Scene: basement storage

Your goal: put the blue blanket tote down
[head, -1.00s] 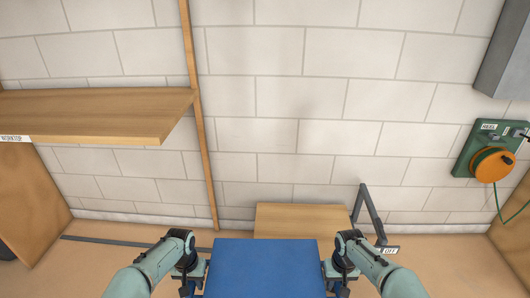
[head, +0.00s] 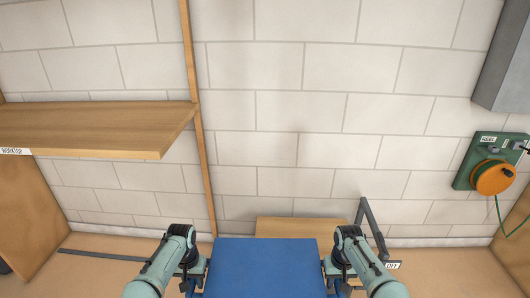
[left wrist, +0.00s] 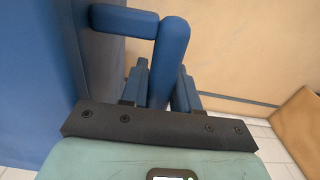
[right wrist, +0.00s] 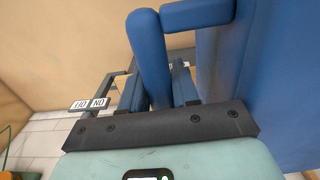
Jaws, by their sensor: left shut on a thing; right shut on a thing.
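The blue blanket tote (head: 267,266) is at the bottom middle of the head view, between my two arms. Its flat blue top faces up, and its underside is hidden. My left gripper (head: 194,275) is at its left side, and in the left wrist view the fingers are shut on a blue bar handle (left wrist: 168,60). My right gripper (head: 339,275) is at its right side, and in the right wrist view the fingers are shut on the matching handle (right wrist: 150,60). The tote's blue walls show in the left wrist view (left wrist: 40,80) and in the right wrist view (right wrist: 270,80).
A wooden board (head: 290,227) is just beyond the tote, with a dark grey bar frame (head: 372,228) and an OFF label (head: 392,265) to its right. A wooden worktop (head: 90,130) juts out at left. An orange reel (head: 492,178) hangs on the right wall.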

